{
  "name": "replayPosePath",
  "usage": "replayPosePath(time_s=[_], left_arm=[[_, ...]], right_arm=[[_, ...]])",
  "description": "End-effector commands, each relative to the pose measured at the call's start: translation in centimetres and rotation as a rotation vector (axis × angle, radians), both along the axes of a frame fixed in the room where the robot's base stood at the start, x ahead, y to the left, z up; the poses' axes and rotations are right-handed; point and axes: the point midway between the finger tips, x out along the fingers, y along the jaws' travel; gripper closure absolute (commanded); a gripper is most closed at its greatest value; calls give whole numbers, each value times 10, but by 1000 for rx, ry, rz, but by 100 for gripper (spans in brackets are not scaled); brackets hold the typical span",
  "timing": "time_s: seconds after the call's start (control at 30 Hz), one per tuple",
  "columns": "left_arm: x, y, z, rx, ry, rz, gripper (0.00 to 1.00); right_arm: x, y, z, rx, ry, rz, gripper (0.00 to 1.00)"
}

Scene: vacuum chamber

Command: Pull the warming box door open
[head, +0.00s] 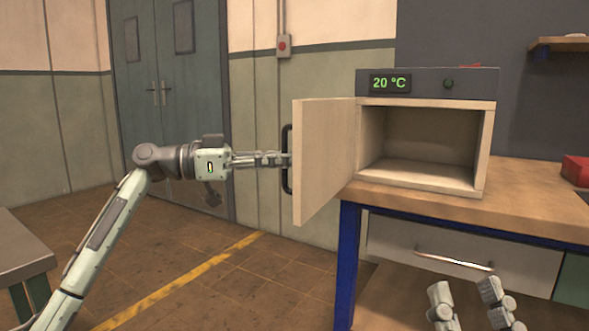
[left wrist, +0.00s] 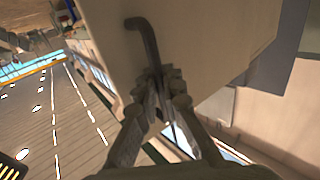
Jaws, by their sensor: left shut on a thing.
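The warming box (head: 428,184) stands on the workbench with its inside empty and a panel reading "20 °C" on top. Its door (head: 322,160) is swung wide open to the left, and it fills the upper middle of the left wrist view (left wrist: 205,50). The black door handle (head: 287,160) is on the door's outer face; it also shows in the left wrist view (left wrist: 148,40). My left gripper (head: 284,160) is shut on the handle; its fingers meet around the handle's end in the left wrist view (left wrist: 160,82). My right gripper (head: 468,296) is open and empty, low in front of the bench drawer.
The wooden workbench (head: 530,205) has blue legs and a drawer with a metal handle (head: 455,260). A red box (head: 576,170) sits at the right. A grey table (head: 22,250) is at the far left. The floor below the door is clear.

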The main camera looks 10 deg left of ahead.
Motion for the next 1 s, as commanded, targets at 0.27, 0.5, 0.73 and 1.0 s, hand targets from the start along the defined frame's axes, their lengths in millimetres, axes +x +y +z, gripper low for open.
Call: replayPosePath(time_s=[0.27,0.5,0.73,1.0], left_arm=[[11,19,1,-5,1,-84,100],[14,24,1,-3,2,-114,100],[14,24,1,-2,2,-115,100],[14,24,0,-1,3,-115,82]], right_arm=[[-9,-6,9,29,-90,-7,60],[-12,-7,12,37,-117,-10,60],[-12,-7,12,37,-119,-9,60],[-12,-8,12,37,-118,-9,60]])
